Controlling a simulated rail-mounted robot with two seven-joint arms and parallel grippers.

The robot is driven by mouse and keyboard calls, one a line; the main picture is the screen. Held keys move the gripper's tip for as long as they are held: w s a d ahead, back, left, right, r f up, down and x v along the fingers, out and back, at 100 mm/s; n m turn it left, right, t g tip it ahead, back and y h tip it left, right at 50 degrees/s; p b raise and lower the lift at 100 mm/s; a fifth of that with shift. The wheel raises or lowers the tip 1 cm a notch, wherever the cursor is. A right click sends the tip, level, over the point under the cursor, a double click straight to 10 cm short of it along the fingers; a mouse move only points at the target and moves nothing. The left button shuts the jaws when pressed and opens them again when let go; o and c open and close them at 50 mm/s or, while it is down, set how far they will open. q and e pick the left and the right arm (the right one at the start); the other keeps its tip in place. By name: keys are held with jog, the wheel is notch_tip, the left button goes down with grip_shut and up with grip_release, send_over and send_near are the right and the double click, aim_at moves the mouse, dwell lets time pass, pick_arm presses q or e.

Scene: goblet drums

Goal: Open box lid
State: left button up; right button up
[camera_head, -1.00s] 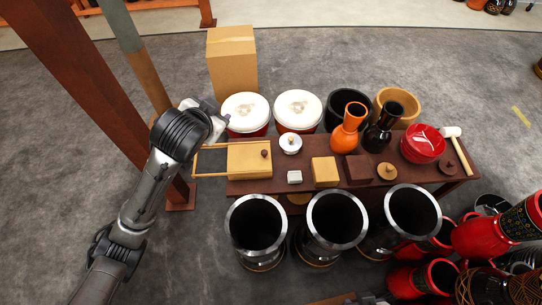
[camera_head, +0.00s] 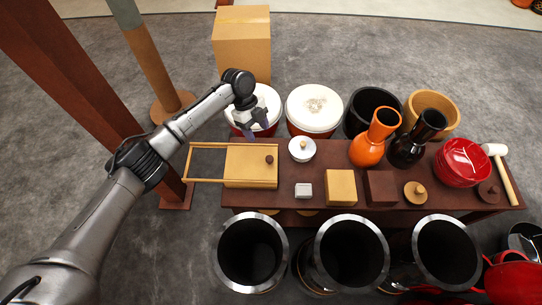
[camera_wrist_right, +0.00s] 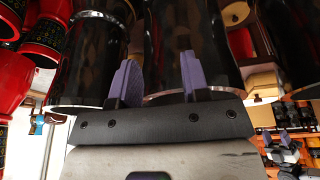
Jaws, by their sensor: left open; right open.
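A light wooden box lid (camera_head: 250,166) with a dark round knob (camera_head: 269,160) lies near the left end of the dark table. A thin open wooden frame (camera_head: 206,146) runs from it to the left, past the table's end. I cannot tell whether the lid is slid or separate. My left gripper (camera_head: 254,134) is open and empty, just behind the lid and in front of the left white-topped drum, apart from the knob. In the right wrist view my right gripper (camera_wrist_right: 160,80) is open, its purple fingertips apart with nothing between them, close to dark drums.
Several dark drums (camera_head: 252,252) stand in front. A cardboard box (camera_head: 242,48) stands behind.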

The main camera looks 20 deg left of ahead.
aim_at(269, 158)
pick_arm(q)
jog(key=shift+m, duration=0.6)
jog(key=b+x, duration=0.1)
jog(key=x, duration=0.2)
jog(key=b+x, duration=0.2)
jog(key=x, duration=0.2)
jog(key=w+b+x, duration=0.1)
jog(key=b+x, duration=0.1)
jog(key=x, duration=0.2)
jog(key=shift+d+f, duration=0.1)
jog(key=shift+f, duration=0.2)
jog(key=shift+b+x, duration=0.45)
jog(key=shift+x, duration=0.4)
jog(key=shift+s, duration=0.1)
pick_arm(e)
jog(key=x, duration=0.6)
jog(key=shift+s+a+f, duration=0.1)
jog(key=shift+s, duration=0.3)
pick_arm(q)
grip_shut()
